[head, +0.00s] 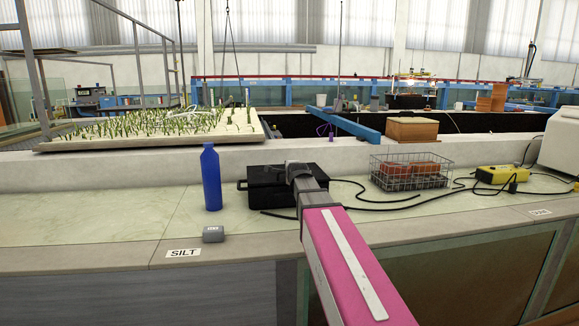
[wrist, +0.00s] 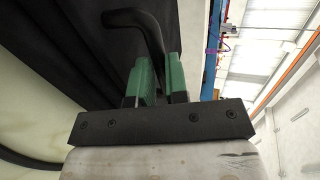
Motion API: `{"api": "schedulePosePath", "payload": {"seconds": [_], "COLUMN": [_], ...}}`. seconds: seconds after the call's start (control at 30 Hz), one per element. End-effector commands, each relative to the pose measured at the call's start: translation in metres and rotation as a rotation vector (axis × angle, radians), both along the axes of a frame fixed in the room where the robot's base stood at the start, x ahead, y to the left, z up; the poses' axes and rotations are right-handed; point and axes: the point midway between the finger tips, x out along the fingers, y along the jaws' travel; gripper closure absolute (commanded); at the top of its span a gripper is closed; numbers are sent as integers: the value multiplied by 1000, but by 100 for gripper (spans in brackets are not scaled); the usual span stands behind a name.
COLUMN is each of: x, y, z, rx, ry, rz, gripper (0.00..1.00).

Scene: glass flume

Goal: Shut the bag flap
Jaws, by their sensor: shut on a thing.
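The black bag (head: 262,190) lies on the pale bench top, left of and partly behind my arm. Its top looks flat, but I cannot tell from the head view how far the flap stands open. My gripper (head: 298,170) is at the bag's right part in the head view, its fingertips hidden. In the wrist view my gripper (wrist: 162,68) has its green fingers shut on a bent black handle (wrist: 135,17). The bag's dark ridged surface (wrist: 60,50) fills the upper left there. The handle's join to the bag is unclear.
A blue bottle (head: 211,178) and a small grey block (head: 213,234) stand left of the bag. A wire basket (head: 410,172) with reddish blocks, a yellow box (head: 502,175) and black cables lie to the right.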

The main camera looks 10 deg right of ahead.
Motion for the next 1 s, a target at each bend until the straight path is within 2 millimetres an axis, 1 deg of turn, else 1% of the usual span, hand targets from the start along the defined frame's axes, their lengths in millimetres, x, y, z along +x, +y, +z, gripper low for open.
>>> {"api": "schedulePosePath", "payload": {"seconds": [0.03, 0.2, 0.67, 0.7, 0.77, 0.8, 1.0], "x": [-1, -2, -3, -3, -3, -3, -3], "y": [0, 0, 0, 0, 0, 0, 0], "z": [-5, -12, -16, -16, -16, -16, -15], "rx": [0, 0, 0, 0, 0, 0, 0], "ry": [3, 6, 12, 12, 12, 12, 9], "rz": [0, 0, 0, 0, 0, 0, 0], "gripper": [100, 100, 100, 83, 63, 60, 60]}}
